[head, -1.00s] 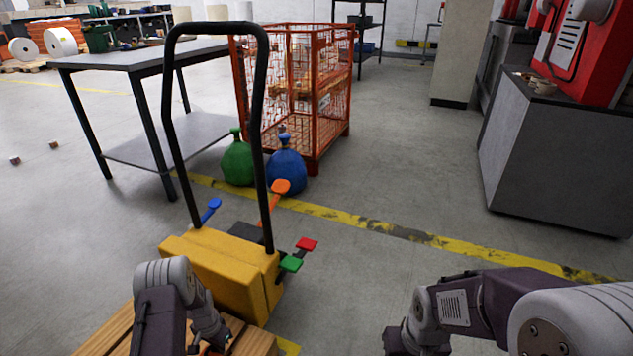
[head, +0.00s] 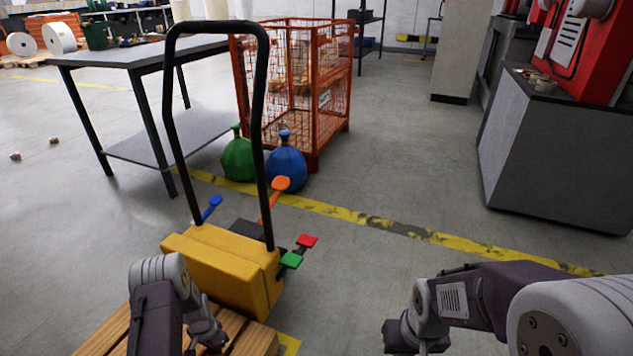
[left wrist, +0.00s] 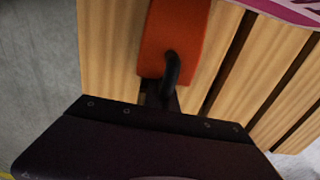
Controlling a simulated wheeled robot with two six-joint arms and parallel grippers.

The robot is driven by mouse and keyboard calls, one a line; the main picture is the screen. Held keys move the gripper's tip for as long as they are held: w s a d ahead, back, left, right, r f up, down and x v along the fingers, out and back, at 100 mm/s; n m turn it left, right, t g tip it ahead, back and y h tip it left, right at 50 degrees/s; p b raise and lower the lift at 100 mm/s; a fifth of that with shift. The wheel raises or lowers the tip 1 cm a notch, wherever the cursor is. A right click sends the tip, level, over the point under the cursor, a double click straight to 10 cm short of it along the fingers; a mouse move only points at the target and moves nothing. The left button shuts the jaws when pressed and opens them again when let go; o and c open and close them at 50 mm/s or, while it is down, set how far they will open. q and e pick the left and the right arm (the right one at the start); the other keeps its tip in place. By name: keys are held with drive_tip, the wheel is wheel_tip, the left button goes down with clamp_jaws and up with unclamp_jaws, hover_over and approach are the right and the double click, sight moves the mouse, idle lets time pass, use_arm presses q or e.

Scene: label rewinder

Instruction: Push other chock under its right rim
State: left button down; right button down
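An orange chock (left wrist: 172,32) with a black loop handle (left wrist: 171,72) lies on the slatted wooden pallet (left wrist: 105,60), at top centre of the left wrist view. My left gripper (left wrist: 158,98) is right at the handle's near end; its fingers are mostly hidden, so I cannot tell whether they grip it. A pink curved edge (left wrist: 298,10), possibly the rim of a roll, crosses the top right corner, apart from the visible part of the chock. In the head view my left gripper (head: 208,338) is low over the pallet (head: 258,342). My right gripper (head: 415,342) hangs at the bottom, away from the pallet.
A yellow pallet truck (head: 222,268) with a tall black handle and coloured levers stands just beyond the pallet. Green (head: 238,160) and blue (head: 286,168) sacks sit by a red mesh cage (head: 318,125). A grey cabinet (head: 555,160) stands right. The middle floor is clear.

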sight(205, 351)
use_arm(q)
drive_tip(key=shift+s+a+p, duration=0.15)
drive_tip(key=shift+s+p, duration=0.15)
drive_tip(key=shift+s, duration=0.3)
drive_tip(key=shift+s, duration=0.4)
drive_tip(key=shift+s+a+f+p, duration=0.1)
drive_tip(key=shift+s+a+p, duration=0.3)
drive_tip(key=shift+s, duration=0.25)
drive_tip(key=shift+s+a+p, duration=0.35)
drive_tip(key=shift+s+p, duration=0.15)
drive_tip(key=shift+s, duration=0.4)
drive_tip(key=shift+s+a+p, duration=0.3)
drive_tip(key=shift+s+p, duration=0.15)
drive_tip(key=shift+s, duration=0.45)
drive_tip(key=shift+w+d+r, duration=0.2)
drive_tip(key=shift+w+r, duration=0.15)
drive_tip(key=shift+w, duration=0.35)
drive_tip(key=shift+w+d+r, duration=0.25)
drive_tip(key=shift+w+r, duration=0.15)
drive_tip(key=shift+w, duration=0.3)
drive_tip(key=shift+w+d+r, duration=0.2)
drive_tip(key=shift+w+r, duration=0.15)
drive_tip(key=shift+w, duration=0.35)
wheel_tip(205, 351, up, 8)
drive_tip(key=p, duration=0.7)
drive_tip(key=shift+r+p, duration=0.15)
drive_tip(key=shift+p, duration=0.25)
